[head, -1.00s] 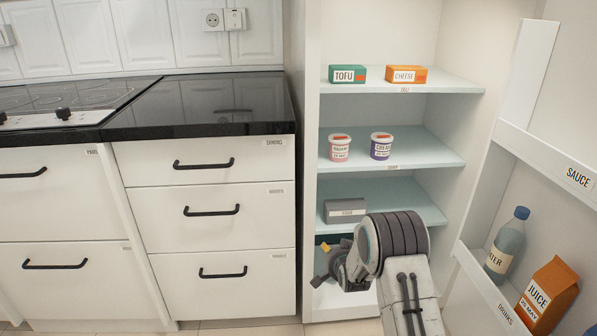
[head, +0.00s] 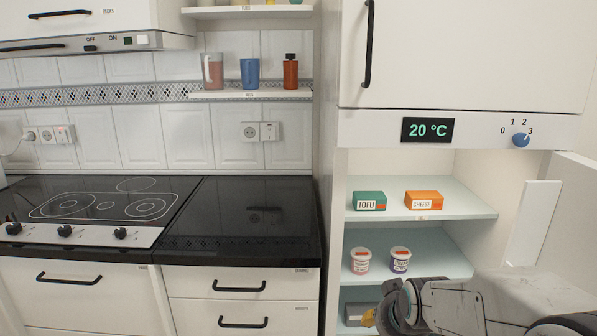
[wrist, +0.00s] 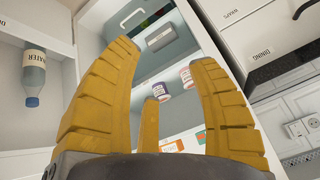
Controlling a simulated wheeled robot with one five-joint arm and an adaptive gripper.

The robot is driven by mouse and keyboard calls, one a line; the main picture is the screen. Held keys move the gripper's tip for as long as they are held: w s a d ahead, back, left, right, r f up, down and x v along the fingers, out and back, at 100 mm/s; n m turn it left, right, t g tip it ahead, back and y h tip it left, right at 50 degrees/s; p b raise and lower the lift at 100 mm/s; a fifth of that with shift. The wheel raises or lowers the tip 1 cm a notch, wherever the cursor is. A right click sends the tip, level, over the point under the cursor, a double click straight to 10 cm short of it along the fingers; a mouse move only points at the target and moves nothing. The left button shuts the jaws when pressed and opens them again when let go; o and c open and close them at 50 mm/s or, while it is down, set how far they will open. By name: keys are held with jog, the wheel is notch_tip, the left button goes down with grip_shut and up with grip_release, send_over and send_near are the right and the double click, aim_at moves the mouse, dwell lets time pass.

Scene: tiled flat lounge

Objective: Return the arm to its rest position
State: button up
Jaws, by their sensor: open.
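My arm (head: 470,302) reaches in from the lower right of the head view, in front of the open fridge. My gripper shows in the wrist view (wrist: 165,75) with its yellow fingers spread wide and nothing between them. In the head view only a small yellow part of the gripper (head: 369,317) shows at the bottom, near the grey box (head: 358,313). The rest of the gripper is hidden behind my arm.
The fridge shelves hold a tofu box (head: 369,201), a cheese box (head: 423,200) and two tubs (head: 360,261). The open fridge door (head: 532,225) stands at the right, with a water bottle (wrist: 33,78) in the wrist view. The black counter (head: 245,215) is left.

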jog(key=s+r+n+g+p, duration=0.1)
jog(key=s+r+n+p, duration=0.1)
jog(key=s+r+p, duration=0.5)
jog(key=s+r+n+g+p, duration=0.1)
jog(key=s+r+g+p, duration=0.1)
jog(key=s+r+p, duration=0.5)
jog(key=s+r, duration=0.4)
jog(key=s, duration=0.5)
jog(key=shift+s+r+n+p, duration=0.15)
jog(key=shift+r+n+p, duration=0.2)
jog(key=shift+n, duration=0.05)
